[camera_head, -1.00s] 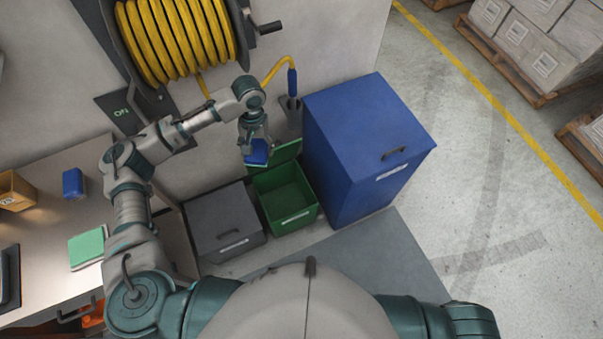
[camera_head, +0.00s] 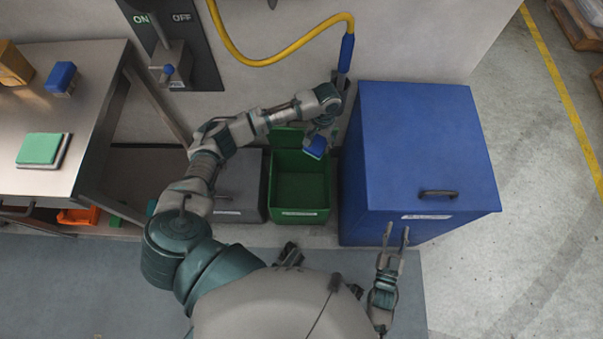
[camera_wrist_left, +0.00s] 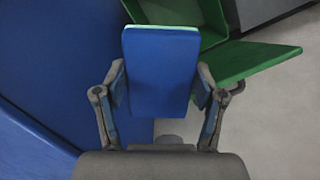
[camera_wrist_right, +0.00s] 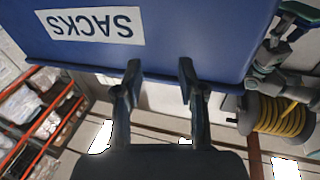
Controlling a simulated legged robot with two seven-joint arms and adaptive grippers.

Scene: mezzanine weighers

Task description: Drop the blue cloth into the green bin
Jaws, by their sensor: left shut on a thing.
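The blue cloth (camera_head: 316,147) is a flat folded pad held by my left gripper (camera_head: 322,136). In the left wrist view the cloth (camera_wrist_left: 160,70) sits between both fingers of the left gripper (camera_wrist_left: 160,88), with a pale green edge at its far end. The green bin (camera_head: 300,211) stands open on the floor, its lid raised at the back, its visible inside empty. The held cloth appears above the bin's back right corner; its height is hard to tell. My right gripper (camera_head: 397,236) is open and empty in front of the blue sacks bin (camera_head: 420,140).
A grey bin (camera_head: 240,190) stands left of the green bin, and the tall blue bin stands close on the right. A steel bench (camera_head: 85,110) at left holds a green cloth (camera_head: 40,148) and a blue item (camera_head: 61,78). A yellow hose (camera_head: 265,62) hangs behind.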

